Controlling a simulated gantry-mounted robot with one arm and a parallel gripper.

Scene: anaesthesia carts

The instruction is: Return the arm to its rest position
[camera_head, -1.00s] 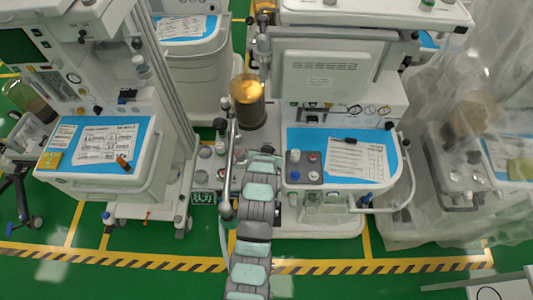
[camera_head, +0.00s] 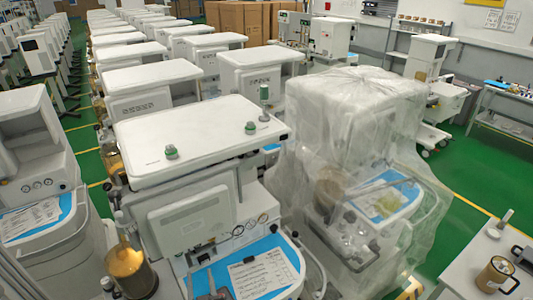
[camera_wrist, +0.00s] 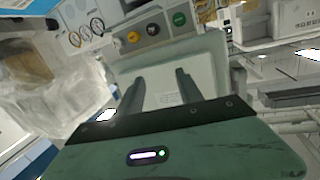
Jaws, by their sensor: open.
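My gripper (camera_wrist: 158,82) shows in the wrist view with its two dark fingers spread apart and nothing between them. A pale grey-green cart body with a flat panel lies beyond the fingers, and the gap to it is hard to judge. Yellow, black and green round knobs (camera_wrist: 153,29) sit above that panel.
A cart under clear plastic (camera_head: 350,120) stands close on the right. An amber canister (camera_head: 128,272) is at the nearest cart's left side. A white table (camera_head: 470,262) with a brown mug (camera_head: 497,275) is at lower right. Green floor (camera_head: 460,170) is open at right.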

